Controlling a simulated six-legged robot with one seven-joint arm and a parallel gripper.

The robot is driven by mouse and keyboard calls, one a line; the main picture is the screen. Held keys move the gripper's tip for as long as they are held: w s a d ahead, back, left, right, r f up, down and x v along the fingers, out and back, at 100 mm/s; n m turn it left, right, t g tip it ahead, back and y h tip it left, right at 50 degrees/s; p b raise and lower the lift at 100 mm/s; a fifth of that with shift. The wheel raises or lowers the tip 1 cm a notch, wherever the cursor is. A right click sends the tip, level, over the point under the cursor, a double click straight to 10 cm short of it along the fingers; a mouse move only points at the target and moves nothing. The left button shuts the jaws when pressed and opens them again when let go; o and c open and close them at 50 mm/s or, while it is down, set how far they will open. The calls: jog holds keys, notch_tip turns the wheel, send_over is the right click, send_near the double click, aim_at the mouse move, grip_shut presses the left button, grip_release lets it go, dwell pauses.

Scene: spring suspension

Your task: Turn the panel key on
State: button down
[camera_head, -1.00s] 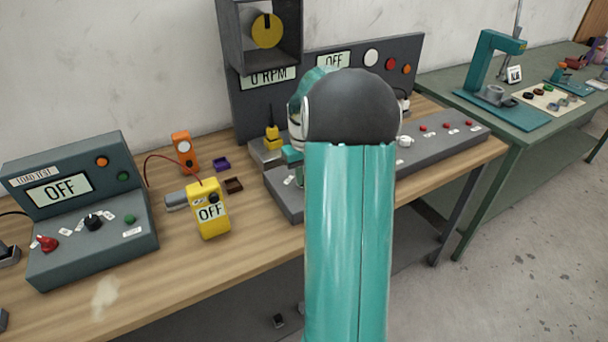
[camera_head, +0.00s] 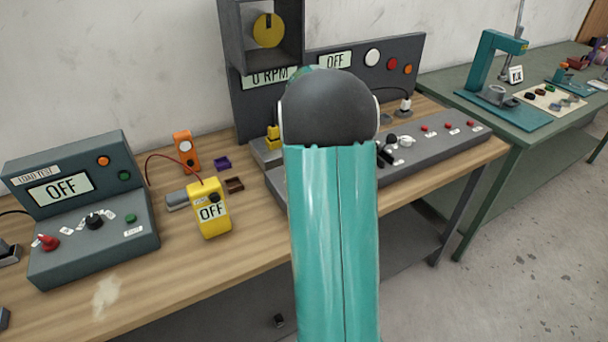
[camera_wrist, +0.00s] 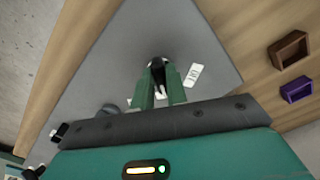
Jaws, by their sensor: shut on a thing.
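In the wrist view my gripper (camera_wrist: 158,95) has its two green fingers shut on a small dark piece (camera_wrist: 157,65), which appears to be the panel key. It stands on the grey panel (camera_wrist: 190,35), beside a white label (camera_wrist: 194,75) that seems to read ON. The fingers hide much of the key, so its turn angle cannot be told.
A load test box (camera_head: 75,210) and a yellow meter (camera_head: 209,210) stand on the bench to the left. Brown (camera_wrist: 290,50) and purple (camera_wrist: 296,90) trays lie beside the panel. A black knob (camera_head: 391,140) and a white knob (camera_head: 407,141) are close to the right of my arm.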

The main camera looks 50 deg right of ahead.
jog(key=shift+r, duration=0.1)
jog(key=c, duration=1.4)
grip_release()
notch_tip(320, 180, up, 14)
